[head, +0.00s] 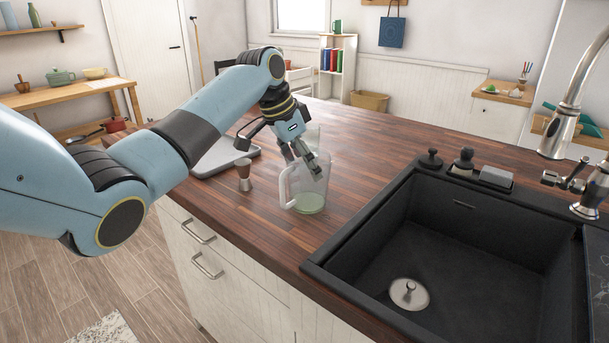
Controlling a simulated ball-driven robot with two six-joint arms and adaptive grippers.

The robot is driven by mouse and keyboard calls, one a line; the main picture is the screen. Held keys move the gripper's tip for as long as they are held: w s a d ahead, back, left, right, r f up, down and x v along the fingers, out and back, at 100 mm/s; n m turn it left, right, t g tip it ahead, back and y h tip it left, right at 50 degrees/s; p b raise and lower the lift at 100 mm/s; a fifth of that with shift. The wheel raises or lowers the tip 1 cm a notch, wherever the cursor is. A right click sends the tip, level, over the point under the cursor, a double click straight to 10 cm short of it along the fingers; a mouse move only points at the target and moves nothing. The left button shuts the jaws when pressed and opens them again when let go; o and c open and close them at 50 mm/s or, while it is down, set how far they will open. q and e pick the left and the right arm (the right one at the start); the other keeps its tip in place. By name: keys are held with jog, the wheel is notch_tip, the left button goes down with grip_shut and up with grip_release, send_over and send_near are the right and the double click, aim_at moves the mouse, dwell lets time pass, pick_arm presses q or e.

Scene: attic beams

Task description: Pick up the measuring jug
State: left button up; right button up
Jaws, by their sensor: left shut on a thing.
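The measuring jug (309,201) is clear with a pale green bottom and a handle on its left side. It stands upright on the dark wood counter, left of the sink. My left gripper (313,171) reaches down to the jug from above and behind, its fingers at the jug's upper part. The gripper is shut on the jug, though the exact contact is partly hidden by the fingers and the clear wall. My right gripper is not in view.
A small brown and metal jigger (244,174) stands just left of the jug. A grey tray (222,158) lies behind it. The black sink (450,250) with a tall tap (566,100) is at right. The counter behind the jug is mostly clear.

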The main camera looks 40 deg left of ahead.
pick_arm(q)
jog(key=shift+r, duration=0.1)
jog(key=d+r+b, duration=0.1)
jog(key=d+r, duration=1)
jog(key=shift+s+d+b, duration=0.3)
jog(key=shift+s+b, duration=0.05)
jog(key=shift+s, duration=0.1)
